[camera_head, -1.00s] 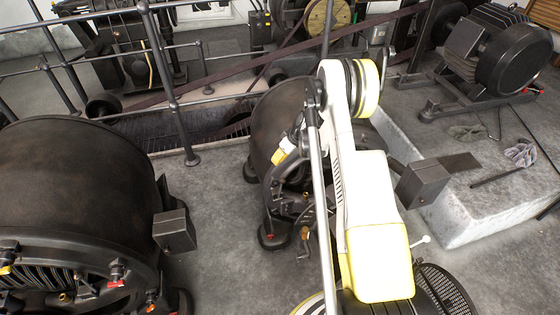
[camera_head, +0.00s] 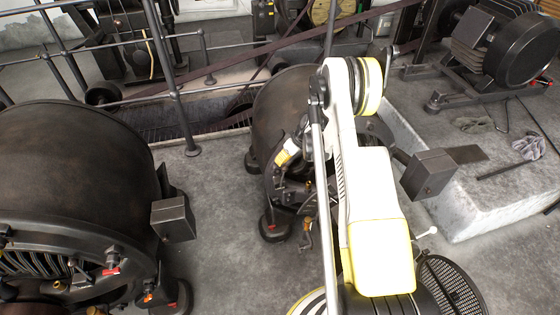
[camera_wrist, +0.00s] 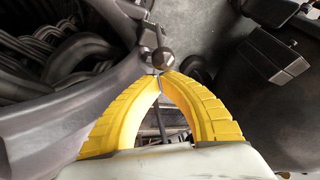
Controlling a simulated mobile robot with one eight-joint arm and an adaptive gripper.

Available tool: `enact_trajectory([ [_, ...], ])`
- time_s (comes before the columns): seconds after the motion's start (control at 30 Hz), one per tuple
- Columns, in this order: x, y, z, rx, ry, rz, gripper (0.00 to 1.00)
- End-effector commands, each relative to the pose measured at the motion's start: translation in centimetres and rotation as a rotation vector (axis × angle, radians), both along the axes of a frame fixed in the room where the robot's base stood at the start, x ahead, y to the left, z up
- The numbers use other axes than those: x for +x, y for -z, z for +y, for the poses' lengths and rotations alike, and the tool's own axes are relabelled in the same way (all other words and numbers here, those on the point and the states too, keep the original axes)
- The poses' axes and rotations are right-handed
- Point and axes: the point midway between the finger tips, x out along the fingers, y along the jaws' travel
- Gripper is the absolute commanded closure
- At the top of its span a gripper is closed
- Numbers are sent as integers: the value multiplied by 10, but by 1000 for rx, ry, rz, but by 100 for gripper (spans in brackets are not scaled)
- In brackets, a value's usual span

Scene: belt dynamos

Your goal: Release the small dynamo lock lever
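The small dynamo (camera_head: 285,105) is a dark rounded housing in the middle of the head view, partly hidden by my arm. My gripper (camera_wrist: 161,74) has two yellow ribbed fingers, and their tips come together in the wrist view. A dark lever with a round knob (camera_wrist: 163,59) is right at the fingertips; I take it for the lock lever. The knob lies just beyond the tips, and I cannot tell whether they pinch any of it. In the head view my gripper (camera_head: 285,157) shows only as a bit of yellow against the dynamo's front, and the lever is not clear there.
A large dynamo (camera_head: 75,150) fills the left side. A railing (camera_head: 178,90) and a belt pit stand behind. A pale stone block (camera_head: 470,205) is at right, with a motor (camera_head: 505,45) beyond. Bare floor (camera_head: 225,235) lies between the dynamos.

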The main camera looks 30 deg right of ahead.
Motion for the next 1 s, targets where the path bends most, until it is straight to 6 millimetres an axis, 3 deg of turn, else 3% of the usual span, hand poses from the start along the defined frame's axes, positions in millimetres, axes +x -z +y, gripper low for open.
enact_trajectory([
  [0.2, -6, 4, -20, 0, 1, 1, 100],
  [0.57, -5, 4, -18, 0, 0, 0, 100],
  [1.0, 1, 2, -2, 0, 0, 0, 100],
])
